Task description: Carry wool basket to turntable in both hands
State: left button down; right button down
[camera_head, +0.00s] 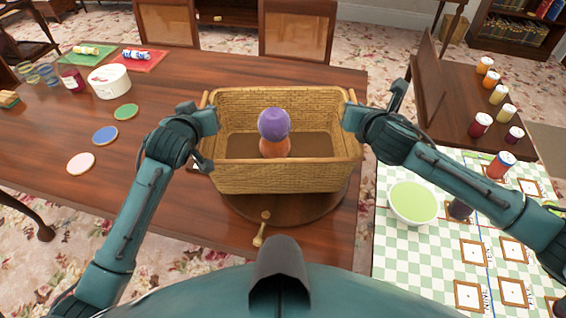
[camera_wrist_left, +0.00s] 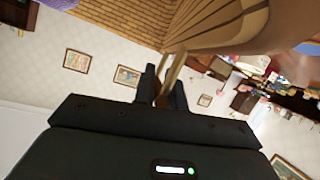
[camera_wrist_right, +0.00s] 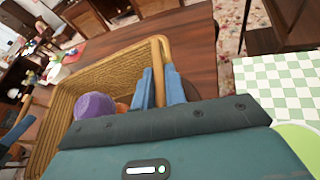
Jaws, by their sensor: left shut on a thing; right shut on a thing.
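The woven wool basket (camera_head: 290,178) holds a purple ball of wool (camera_head: 274,124) and an orange one (camera_head: 275,148). The round wooden turntable (camera_head: 285,213) shows under the basket's near side on the table. I cannot tell whether the basket touches it. My left gripper (camera_head: 206,150) is shut on the basket's left side; its fingers (camera_wrist_left: 165,88) close on a thin rim or handle in the left wrist view. My right gripper (camera_head: 350,115) is shut on the right rim; the right wrist view shows its fingers (camera_wrist_right: 160,88) there.
The wooden table (camera_head: 150,205) has coasters (camera_head: 105,136), a white tub (camera_head: 109,82) and jars at the left. A small brass-coloured item (camera_head: 261,229) lies before the turntable.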

pick_arm(q)
jog(key=shift+f, duration=0.1)
pick_arm(e)
jog(key=shift+f, duration=0.1)
